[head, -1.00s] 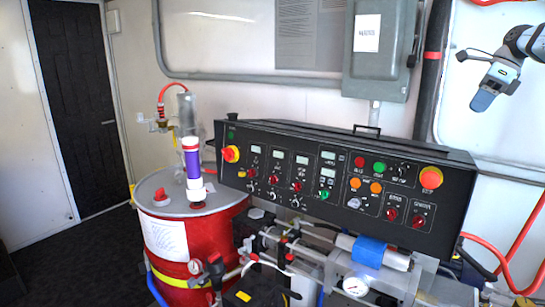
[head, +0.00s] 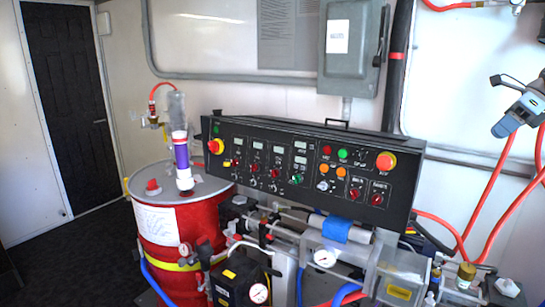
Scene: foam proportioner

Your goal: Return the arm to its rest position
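My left gripper and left arm are not in view.
A red drum (head: 205,226) with a purple-and-white cylinder (head: 181,156) stands at left. A grey electrical box (head: 352,48) is on the wall. Pipes and gauges fill the space under the panel. Dark floor (head: 75,255) is free at left.

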